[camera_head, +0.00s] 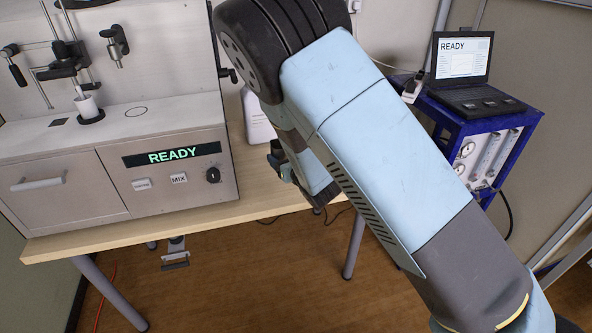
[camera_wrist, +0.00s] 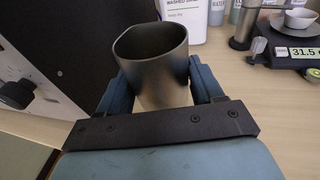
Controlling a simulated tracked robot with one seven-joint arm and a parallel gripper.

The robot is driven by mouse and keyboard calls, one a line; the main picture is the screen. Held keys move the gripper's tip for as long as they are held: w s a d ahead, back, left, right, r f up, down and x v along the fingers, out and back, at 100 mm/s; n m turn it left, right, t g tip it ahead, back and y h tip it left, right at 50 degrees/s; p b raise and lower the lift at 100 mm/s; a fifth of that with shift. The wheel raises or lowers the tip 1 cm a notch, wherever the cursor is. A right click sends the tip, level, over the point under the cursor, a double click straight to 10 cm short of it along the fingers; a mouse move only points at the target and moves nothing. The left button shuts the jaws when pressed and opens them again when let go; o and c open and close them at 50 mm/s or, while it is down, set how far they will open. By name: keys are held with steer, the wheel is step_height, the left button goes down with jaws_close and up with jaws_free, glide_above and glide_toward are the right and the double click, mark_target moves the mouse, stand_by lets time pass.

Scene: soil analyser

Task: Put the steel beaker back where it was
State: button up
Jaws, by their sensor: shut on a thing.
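The steel beaker (camera_wrist: 152,72) is an open metal cup, seen in the wrist view with its mouth toward the camera. My gripper (camera_wrist: 162,88) is shut on it, with one blue finger on each side. The inside of the beaker looks dark; I cannot tell whether anything is in it. In the head view my gripper (camera_head: 281,168) shows partly past my arm, over the right part of the wooden table (camera_head: 250,203), right of the analyser (camera_head: 75,195).
The analyser reads READY and has a white cup (camera_head: 88,107) on top. A white washed sand bottle (camera_wrist: 184,18) stands beyond the beaker. A scale (camera_wrist: 292,52), a metal cylinder (camera_wrist: 244,27) and a white bowl (camera_wrist: 300,18) are at the right. A laptop (camera_head: 462,70) sits on a blue cart (camera_head: 495,125).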

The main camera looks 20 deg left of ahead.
steer(key=w+f, duration=0.2)
steer(key=w+d+f, duration=0.1)
steer(key=w+f, duration=0.1)
steer(key=w, duration=0.1)
steer(key=w+f, duration=0.3)
steer(key=shift+w+d+f, duration=0.1)
steer(key=shift+w+d, duration=0.05)
steer(key=shift+d, duration=0.05)
steer(key=shift+w+f, duration=0.15)
steer(key=shift+f, duration=0.75)
steer(key=shift+w+f, duration=0.1)
steer(key=shift+f, duration=0.75)
steer(key=shift+f, duration=0.15)
steer(key=o, duration=1.2)
steer(key=shift+c, duration=0.2)
